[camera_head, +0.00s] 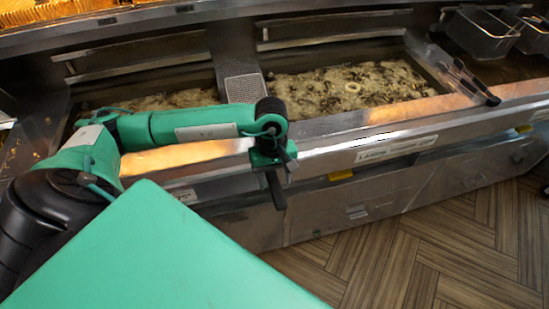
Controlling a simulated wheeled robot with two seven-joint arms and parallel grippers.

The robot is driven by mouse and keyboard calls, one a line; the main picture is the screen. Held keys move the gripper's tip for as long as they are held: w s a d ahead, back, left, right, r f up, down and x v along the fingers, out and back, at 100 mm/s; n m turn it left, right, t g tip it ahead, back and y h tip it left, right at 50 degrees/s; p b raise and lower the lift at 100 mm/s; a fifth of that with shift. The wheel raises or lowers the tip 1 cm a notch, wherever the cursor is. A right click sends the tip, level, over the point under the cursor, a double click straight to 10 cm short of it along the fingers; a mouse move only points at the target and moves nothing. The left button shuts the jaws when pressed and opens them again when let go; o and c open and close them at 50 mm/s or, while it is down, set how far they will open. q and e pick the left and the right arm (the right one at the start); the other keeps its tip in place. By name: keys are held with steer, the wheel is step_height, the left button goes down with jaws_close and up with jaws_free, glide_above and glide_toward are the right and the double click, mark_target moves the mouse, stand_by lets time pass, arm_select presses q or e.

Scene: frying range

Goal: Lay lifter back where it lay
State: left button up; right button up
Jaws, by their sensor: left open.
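A dark, long tool (468,82), which looks like the lifter, lies across the front rim of the fryer at the right, beside the right-hand vat. It is small in view, so its exact shape is hard to tell. My left gripper (284,183) is open and hangs fingers-down just in front of the fryer's front edge, near the middle of the view. I see nothing held in it. It is well to the left of the dark tool and apart from it. My right gripper is out of view.
Two vats of bubbling oil, the left one (155,101) partly behind my arm and the right one (350,88), flank a perforated panel (243,88). Wire baskets (485,32) stand at the upper right. The fryer's steel front (385,190) drops to clear wood-patterned floor (430,260).

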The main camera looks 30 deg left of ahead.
arm_select(q)
step_height(320, 180, up, 13)
steer(key=w+a+b, duration=0.1)
steer(key=b, duration=0.1)
steer(key=shift+a+f+b, duration=0.15)
steer(key=shift+f+b, duration=0.05)
steer(key=shift+b, duration=0.1)
